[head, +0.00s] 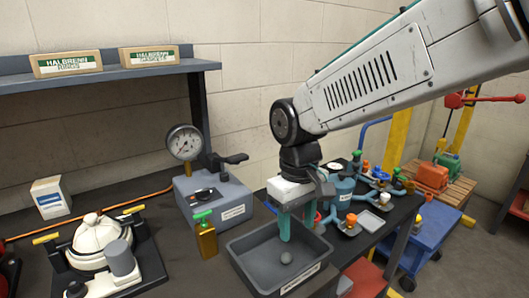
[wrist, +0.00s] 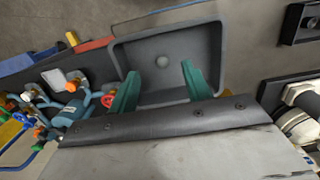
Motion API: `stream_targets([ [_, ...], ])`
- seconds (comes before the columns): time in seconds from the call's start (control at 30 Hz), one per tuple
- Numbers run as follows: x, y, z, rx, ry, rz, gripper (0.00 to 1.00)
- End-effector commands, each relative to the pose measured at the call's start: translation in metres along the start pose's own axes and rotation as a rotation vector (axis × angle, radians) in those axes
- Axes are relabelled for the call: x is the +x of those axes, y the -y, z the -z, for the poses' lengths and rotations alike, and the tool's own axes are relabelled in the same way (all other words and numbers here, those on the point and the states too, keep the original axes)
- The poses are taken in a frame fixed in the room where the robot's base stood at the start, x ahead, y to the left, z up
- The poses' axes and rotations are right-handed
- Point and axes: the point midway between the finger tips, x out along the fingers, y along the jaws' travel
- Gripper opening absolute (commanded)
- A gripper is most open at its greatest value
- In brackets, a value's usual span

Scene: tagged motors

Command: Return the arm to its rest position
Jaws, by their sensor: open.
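My gripper (head: 287,226) hangs from my white arm over the dark grey tray (head: 246,274) on the bench. Its teal fingers point down. In the wrist view my gripper (wrist: 160,82) has its two teal fingers spread apart with nothing between them. The tray shows beyond the fingertips in that view (wrist: 214,45). A small grey round piece (head: 286,258) lies on the tray floor, apart from the fingers; it also shows in the wrist view (wrist: 162,60).
A white domed device (head: 98,238) is at left. Blue piping with coloured valves (head: 345,187) stands right. A shelf (head: 100,76) holds two cartons.

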Motion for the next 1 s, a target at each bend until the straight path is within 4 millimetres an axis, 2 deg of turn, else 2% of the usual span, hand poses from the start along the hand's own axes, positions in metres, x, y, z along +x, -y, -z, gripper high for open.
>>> stream_targets([
  [0.4, -0.019, -0.048, -0.175, 0.354, -0.032, 0.01, 0.49],
  [0.53, -0.018, -0.053, -0.219, 0.466, -0.079, 0.004, 0.49],
  [0.6, -0.018, -0.055, -0.234, 0.511, -0.107, -0.002, 0.49],
  [0.7, -0.021, -0.058, -0.248, 0.559, -0.147, -0.013, 0.49],
  [1.0, -0.027, -0.063, -0.254, 0.602, -0.18, -0.023, 0.49],
])
